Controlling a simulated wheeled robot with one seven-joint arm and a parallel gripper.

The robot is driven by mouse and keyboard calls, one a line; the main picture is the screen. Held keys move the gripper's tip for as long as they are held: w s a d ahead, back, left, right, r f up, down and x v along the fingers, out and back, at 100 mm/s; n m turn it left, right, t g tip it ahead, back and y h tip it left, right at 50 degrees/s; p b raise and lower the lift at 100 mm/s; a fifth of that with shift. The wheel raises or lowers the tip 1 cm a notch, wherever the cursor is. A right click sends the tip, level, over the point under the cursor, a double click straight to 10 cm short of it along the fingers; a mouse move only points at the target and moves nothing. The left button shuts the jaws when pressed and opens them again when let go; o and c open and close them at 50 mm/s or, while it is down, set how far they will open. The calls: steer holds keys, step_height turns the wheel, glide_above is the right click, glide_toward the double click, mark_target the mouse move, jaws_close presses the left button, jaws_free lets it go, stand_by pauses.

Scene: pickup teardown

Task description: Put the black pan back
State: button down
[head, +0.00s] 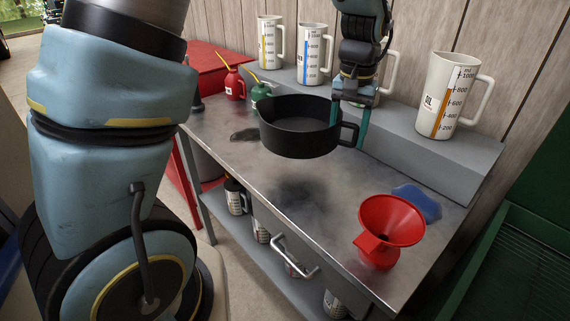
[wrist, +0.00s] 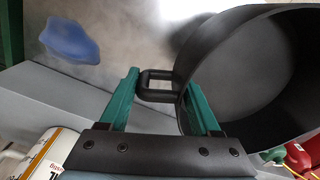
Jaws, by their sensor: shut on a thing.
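The black pan (head: 299,138) is a wide, round, deep pan with a small loop handle on its right side. It appears held above the metal workbench, with a dark shadow on the bench below it. My gripper (head: 348,132) comes down from above at the pan's right side, its green fingers around the loop handle. In the wrist view my gripper (wrist: 160,105) has the pan's handle between its fingers, and the pan (wrist: 245,75) fills the right side. The pan looks roughly level.
The metal workbench (head: 255,155) holds a red funnel (head: 390,222), a blue cloth-like patch (head: 417,201), and red (head: 235,84) and green (head: 261,93) oil cans. Measuring jugs (head: 446,96) stand on the grey raised ledge (head: 470,150) behind. The bench's front middle is clear.

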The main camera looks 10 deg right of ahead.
mark_target(345, 142)
step_height(345, 142, down, 5)
steer(key=shift+p, duration=0.7)
steer(key=shift+f+p, duration=0.55)
steer(key=shift+f, duration=1.95)
steer(key=shift+f, duration=0.2)
steer(key=shift+c, duration=0.5)
jaws_free()
steer(key=shift+r, duration=0.1)
